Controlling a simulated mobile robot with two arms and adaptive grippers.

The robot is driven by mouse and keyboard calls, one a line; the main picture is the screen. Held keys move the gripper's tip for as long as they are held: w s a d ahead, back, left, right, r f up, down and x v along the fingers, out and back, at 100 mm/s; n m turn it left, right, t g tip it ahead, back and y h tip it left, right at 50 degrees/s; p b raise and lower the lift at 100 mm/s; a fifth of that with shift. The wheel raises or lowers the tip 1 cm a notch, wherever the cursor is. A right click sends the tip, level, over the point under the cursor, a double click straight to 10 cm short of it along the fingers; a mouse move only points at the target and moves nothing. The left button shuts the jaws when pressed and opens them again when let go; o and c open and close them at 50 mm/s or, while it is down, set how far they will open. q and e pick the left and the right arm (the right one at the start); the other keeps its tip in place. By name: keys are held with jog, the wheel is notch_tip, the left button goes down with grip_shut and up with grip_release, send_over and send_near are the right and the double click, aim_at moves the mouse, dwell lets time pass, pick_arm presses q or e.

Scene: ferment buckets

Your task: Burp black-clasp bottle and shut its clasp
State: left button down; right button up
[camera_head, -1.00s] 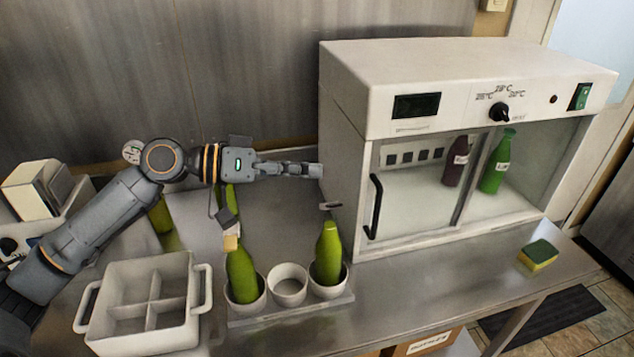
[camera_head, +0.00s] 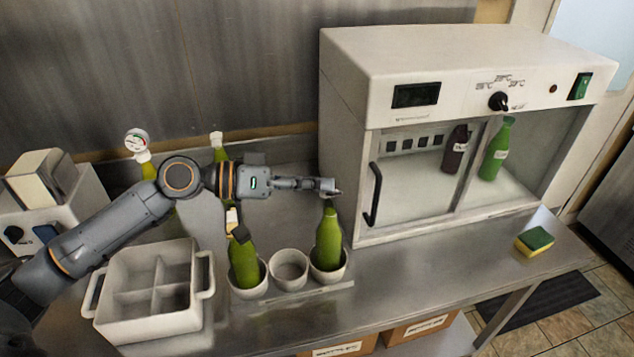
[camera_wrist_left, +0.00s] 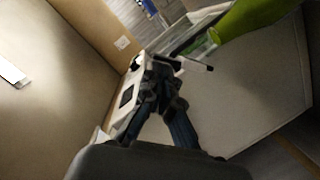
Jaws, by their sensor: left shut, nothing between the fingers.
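My left gripper (camera_head: 335,188) is shut and empty, its fingertips right at the top of the right-hand green bottle (camera_head: 328,240). That bottle stands upright in the right cup (camera_head: 330,274) of a three-cup rack. Its stopper and clasp are hidden or too small to read at the fingertips. Another green bottle (camera_head: 243,265) stands in the left cup, with a dark piece and a pale piece at its neck. I cannot tell clasp colours surely. In the left wrist view the closed fingers (camera_wrist_left: 165,85) are near a thin dark rod, with a green bottle (camera_wrist_left: 255,16) beyond. My right gripper is out of view.
The middle cup (camera_head: 289,270) is empty. A white divided crate (camera_head: 150,290) stands at the left. A white incubator (camera_head: 470,75) with two bottles inside stands close right of the gripper. Gauge-topped (camera_head: 137,142) and pale-topped bottles stand behind my arm. A sponge (camera_head: 534,241) lies at the right.

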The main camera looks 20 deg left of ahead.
pick_arm(q)
jog(key=shift+s+d+f+m+b, duration=0.15)
jog(key=shift+s+f+m+b, duration=0.05)
jog(key=shift+m+b, duration=0.1)
jog(key=m+b, duration=0.1)
jog(key=s+d+f+m+y+b, duration=0.1)
jog(key=b, duration=0.1)
jog(key=f+m+t+b, duration=0.1)
jog(key=m, duration=0.1)
jog(key=shift+s+d+f+b, duration=0.25)
jog(key=shift+s+b, duration=0.15)
dwell(0.6)
